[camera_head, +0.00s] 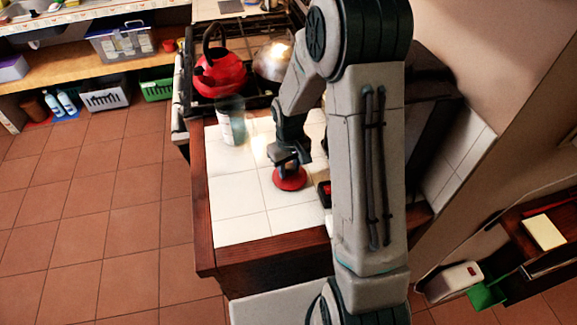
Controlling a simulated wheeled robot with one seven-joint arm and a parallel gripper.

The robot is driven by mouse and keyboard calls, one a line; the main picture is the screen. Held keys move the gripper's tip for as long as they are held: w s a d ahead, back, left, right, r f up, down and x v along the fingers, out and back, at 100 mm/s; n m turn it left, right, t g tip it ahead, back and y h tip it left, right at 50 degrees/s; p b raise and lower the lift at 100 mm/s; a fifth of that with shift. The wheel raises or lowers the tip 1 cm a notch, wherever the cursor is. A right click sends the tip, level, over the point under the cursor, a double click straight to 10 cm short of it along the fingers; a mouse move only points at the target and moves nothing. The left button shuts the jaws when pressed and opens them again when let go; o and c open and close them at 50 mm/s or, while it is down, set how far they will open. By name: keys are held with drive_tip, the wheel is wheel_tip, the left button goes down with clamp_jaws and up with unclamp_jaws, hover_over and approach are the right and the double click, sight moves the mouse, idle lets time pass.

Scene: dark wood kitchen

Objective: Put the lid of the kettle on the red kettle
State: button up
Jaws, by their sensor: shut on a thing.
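The red kettle (222,76) with a black handle stands on the stove at the back, left of my arm. The red lid (290,181) is a small round disc at the white tiled counter, low on or just above its surface; I cannot tell which. My gripper (289,163) points down over the lid and is shut on it, at its top. The fingertips and the lid's knob are small and partly hidden. The kettle's top opening is not clearly visible.
A clear glass (232,121) stands on the tiled counter (238,193) between lid and kettle. A shiny metal pot (271,63) is right of the kettle. A small black and red item (324,192) lies right of the lid. The counter's left front is clear.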

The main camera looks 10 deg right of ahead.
drive_tip(key=shift+f, duration=0.15)
drive_tip(key=o, duration=1.1)
drive_tip(key=shift+c, duration=0.2)
